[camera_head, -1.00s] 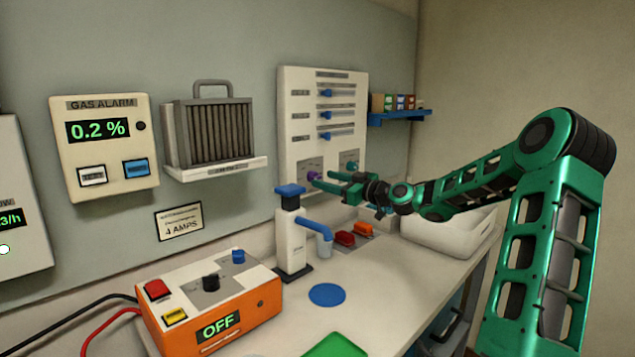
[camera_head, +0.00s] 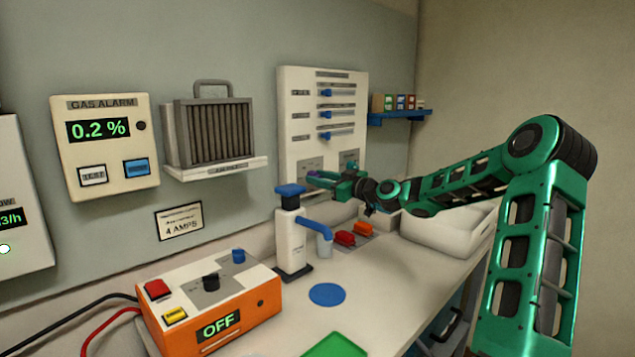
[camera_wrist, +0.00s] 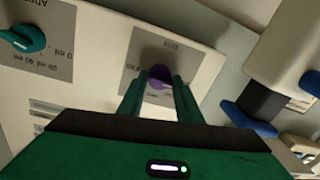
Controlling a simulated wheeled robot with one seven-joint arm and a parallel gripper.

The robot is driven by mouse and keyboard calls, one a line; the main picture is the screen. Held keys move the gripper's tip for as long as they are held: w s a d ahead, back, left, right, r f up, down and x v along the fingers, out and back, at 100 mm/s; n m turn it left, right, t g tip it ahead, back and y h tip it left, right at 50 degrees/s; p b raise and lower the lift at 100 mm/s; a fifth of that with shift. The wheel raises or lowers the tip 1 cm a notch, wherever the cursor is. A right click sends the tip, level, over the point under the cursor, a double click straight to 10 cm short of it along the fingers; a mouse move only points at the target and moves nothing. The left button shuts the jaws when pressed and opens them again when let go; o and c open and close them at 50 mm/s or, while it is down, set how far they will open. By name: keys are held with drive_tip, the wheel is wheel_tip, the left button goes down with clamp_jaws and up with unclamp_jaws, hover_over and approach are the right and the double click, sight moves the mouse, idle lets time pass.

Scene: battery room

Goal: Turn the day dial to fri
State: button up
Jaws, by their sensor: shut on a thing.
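The purple day dial (camera_wrist: 159,76) sits on a grey plate (camera_wrist: 152,52) low on the white wall panel (camera_head: 288,130). My gripper (camera_wrist: 159,84) has its green fingers on either side of the dial and is shut on it. In the head view my gripper (camera_head: 318,177) reaches the panel's lower left and mostly covers the dial. The dial's day markings are too small and too hidden to read, so its setting cannot be told.
A teal dial (camera_wrist: 26,38) is on the same panel. The pump dispenser (camera_head: 292,240) stands in front of the panel. Red (camera_head: 345,238) and orange (camera_head: 364,229) pieces and a white bin (camera_head: 440,236) lie nearby. An orange charger box (camera_head: 215,312) stands at front left.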

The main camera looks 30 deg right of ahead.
drive_tip(key=shift+s+a+f+n+h, duration=0.15)
drive_tip(key=shift+n+h, duration=0.25)
drive_tip(key=shift+n, duration=5.35)
drive_tip(key=shift+w+d+f+n+h, duration=0.1)
drive_tip(key=shift+f+n+h, duration=0.25)
drive_tip(key=shift+n, duration=5.45)
drive_tip(key=shift+s+a+f+n+h, duration=0.1)
drive_tip(key=shift+n+h, duration=0.35)
drive_tip(key=shift+n, duration=5.3)
drive_tip(key=shift+r+t, duration=0.15)
drive_tip(key=shift+t, duration=0.15)
